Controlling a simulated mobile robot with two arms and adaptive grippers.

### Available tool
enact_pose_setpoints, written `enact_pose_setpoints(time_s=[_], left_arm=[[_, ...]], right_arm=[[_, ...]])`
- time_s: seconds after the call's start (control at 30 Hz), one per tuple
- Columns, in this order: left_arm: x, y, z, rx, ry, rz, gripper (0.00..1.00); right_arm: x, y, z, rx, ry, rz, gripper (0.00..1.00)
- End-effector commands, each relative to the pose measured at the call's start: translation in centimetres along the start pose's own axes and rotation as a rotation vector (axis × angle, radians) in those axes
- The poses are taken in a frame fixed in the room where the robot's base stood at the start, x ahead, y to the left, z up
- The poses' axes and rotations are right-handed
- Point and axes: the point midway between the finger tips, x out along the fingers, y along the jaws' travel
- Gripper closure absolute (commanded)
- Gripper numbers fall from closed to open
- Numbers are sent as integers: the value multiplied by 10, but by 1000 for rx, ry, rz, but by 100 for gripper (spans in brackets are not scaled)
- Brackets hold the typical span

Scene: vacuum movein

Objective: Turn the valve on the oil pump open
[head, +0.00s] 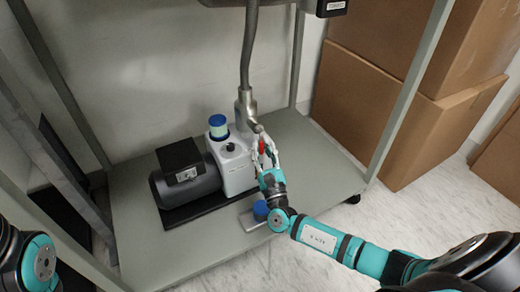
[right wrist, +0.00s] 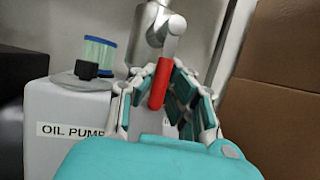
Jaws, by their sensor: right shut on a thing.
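The oil pump (head: 235,163) stands on the lower shelf of a cart, with a black motor (head: 185,180) on its left side. Its "OIL PUMP" label (right wrist: 70,131) shows in the right wrist view. A metal valve (head: 247,105) sits on a pipe at the pump's right. The valve's red handle (right wrist: 159,84) points down between the fingers in the right wrist view. My right gripper (head: 265,152) is shut on the red handle; it also shows in the right wrist view (right wrist: 165,100). My left arm shows at the lower left edge, but its gripper is out of view.
The grey shelf (head: 140,245) has free room in front of the pump. Cart posts (head: 408,95) stand on both sides. Cardboard boxes (head: 375,100) are stacked at the right. A blue-topped object (head: 261,209) lies near my right wrist.

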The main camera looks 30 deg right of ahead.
Motion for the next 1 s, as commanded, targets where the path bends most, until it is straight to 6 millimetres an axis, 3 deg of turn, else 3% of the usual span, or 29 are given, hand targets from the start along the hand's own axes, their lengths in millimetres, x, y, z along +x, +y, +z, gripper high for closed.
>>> enact_pose_setpoints(time_s=[0.5, 0.53, 0.73, 1.0], left_arm=[[0, 0, 0, 0, 3, 2, 26], [0, 0, 0, 0, 3, 2, 26], [0, 0, -1, 0, 3, 2, 26], [2, -1, -3, 1, 10, -2, 26]], right_arm=[[-3, 4, -2, -24, 0, 20, 100], [-3, 4, -2, -24, 0, 20, 90], [-2, 2, -1, -22, -1, 15, 64], [-1, 0, -1, -21, -2, 11, 63]])
